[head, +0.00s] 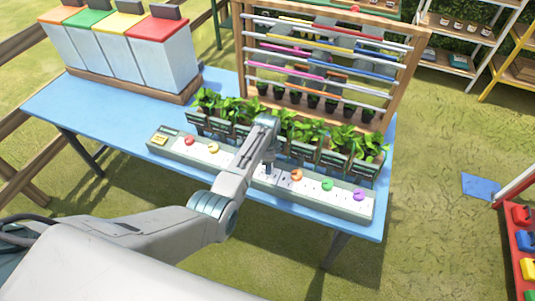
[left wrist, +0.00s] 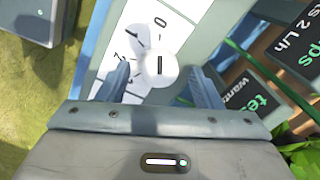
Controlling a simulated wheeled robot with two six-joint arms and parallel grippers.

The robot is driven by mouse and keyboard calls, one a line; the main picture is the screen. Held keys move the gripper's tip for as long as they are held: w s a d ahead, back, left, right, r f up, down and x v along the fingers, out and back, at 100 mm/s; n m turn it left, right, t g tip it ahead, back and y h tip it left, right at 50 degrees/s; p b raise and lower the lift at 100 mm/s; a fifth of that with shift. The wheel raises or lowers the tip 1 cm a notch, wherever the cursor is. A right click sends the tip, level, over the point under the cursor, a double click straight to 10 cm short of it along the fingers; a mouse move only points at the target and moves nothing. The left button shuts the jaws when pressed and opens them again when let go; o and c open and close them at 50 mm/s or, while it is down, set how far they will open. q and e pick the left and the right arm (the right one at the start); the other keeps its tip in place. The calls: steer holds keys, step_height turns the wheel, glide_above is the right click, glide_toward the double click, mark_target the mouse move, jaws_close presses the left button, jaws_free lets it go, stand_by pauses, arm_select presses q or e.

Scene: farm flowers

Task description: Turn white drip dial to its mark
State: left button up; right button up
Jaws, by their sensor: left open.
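The white drip dial (left wrist: 160,68) is a round knob with a short black line, on a white plate with numerals and tick marks. The line runs roughly up and down in the left wrist view, with a 0 above the dial. My left gripper (left wrist: 160,73) is open, with one finger on each side of the dial; I cannot tell whether they touch it. In the head view my left gripper (head: 267,168) is over the middle of the grey dial strip (head: 370,208) and hides the white dial. My right gripper is not in view.
A red dial (head: 190,141) and a yellow dial (head: 213,148) lie left of my gripper. Orange (head: 296,175), green (head: 327,184) and purple (head: 359,194) dials lie right. Potted plants (head: 340,140) with black signs (left wrist: 300,45) stand close behind the strip on the blue table (head: 110,115).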

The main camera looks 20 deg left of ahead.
arm_select(q)
step_height(320, 180, up, 10)
steer(key=b, duration=0.2)
steer(key=shift+r, duration=0.15)
steer(key=shift+s, duration=0.15)
